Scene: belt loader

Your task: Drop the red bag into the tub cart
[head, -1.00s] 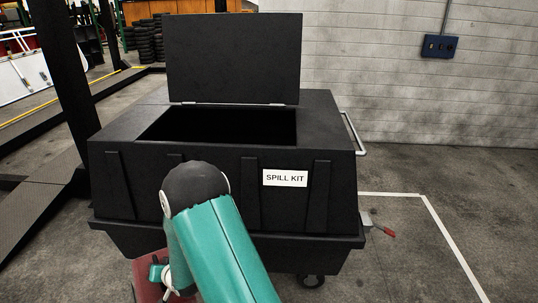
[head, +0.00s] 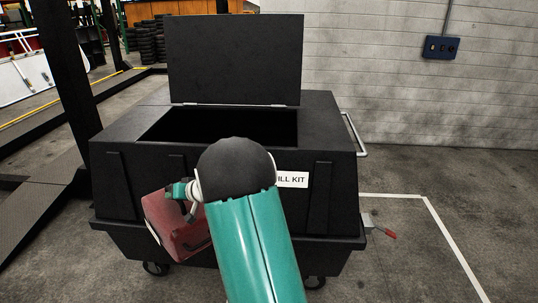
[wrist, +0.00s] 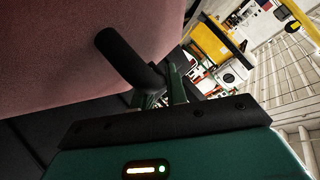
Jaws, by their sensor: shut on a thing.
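The tub cart (head: 115,185) is a black wheeled bin labelled as a spill kit, with its lid (head: 235,58) raised and a dark rectangular opening on top. The red bag (head: 166,222) hangs tilted in front of the cart's front wall, left of the middle and below the opening. My gripper (head: 186,192) is at the bag's top and is shut on its dark handle. In the wrist view the bag (wrist: 80,50) fills the upper left, and the black handle (wrist: 128,58) runs into my gripper (wrist: 165,90). My arm hides part of the cart's front and label.
A dark post (head: 70,80) and ramp (head: 40,215) stand left of the cart. A grey block wall (head: 400,90) with a blue socket box (head: 440,47) is behind right. A red-tipped lever (head: 385,232) sticks out at the cart's right. Floor at right is clear.

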